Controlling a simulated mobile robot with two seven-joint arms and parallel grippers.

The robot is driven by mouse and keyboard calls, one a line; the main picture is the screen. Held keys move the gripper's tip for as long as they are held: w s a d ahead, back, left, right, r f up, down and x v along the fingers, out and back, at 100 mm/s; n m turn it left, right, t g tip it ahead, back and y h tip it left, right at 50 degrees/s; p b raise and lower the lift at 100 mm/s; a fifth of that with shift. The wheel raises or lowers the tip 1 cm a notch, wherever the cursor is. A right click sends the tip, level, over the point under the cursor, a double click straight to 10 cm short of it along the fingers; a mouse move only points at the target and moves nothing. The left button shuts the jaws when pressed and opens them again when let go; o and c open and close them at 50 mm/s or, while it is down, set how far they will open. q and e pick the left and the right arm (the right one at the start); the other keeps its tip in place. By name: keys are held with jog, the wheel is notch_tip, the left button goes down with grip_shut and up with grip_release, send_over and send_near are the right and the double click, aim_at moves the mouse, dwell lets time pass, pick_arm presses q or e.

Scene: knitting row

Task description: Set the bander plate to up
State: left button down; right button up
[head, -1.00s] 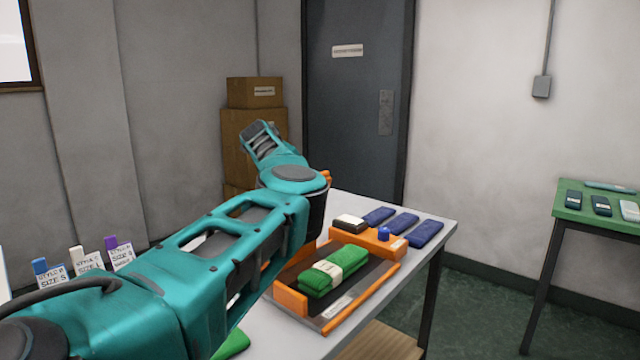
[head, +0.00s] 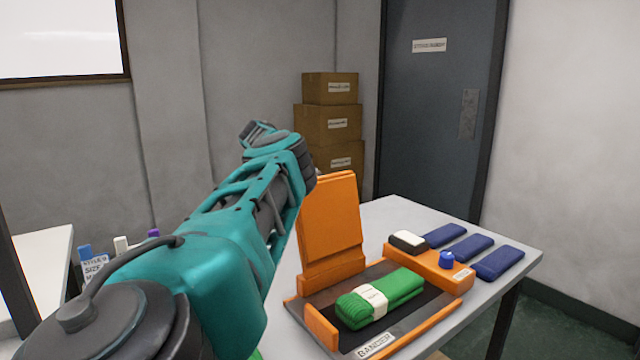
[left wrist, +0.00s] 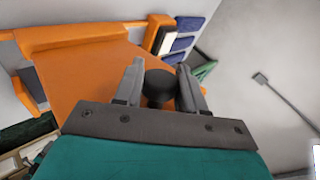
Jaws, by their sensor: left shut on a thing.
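The bander (head: 441,318) sits on the table with its orange plate (head: 330,225) standing up, close to upright, at the back left of its bed. In the left wrist view the plate (left wrist: 95,75) fills much of the picture. My left gripper (left wrist: 161,70) is shut on a black knob (left wrist: 160,86) on the plate. In the head view my left arm hides this gripper. A green folded knit (head: 392,298) with a pale paper band lies on the bander's dark bed. My right gripper is not in view.
An orange block (head: 425,267) with a blue button (head: 446,259) and a black-and-white pad (head: 408,241) stands behind the bed. Several blue folded items (head: 499,263) lie at the table's right. Cardboard boxes (head: 328,124) are stacked by the door (head: 430,110).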

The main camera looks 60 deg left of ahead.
pick_arm(q)
jog(key=shift+a, duration=0.15)
jog(key=c, duration=1.1)
grip_release()
jog(key=o, duration=0.4)
jog(key=shift+a+f, duration=0.1)
jog(key=shift+a, duration=0.05)
jog(key=v, duration=1.3)
jog(key=shift+w, duration=0.1)
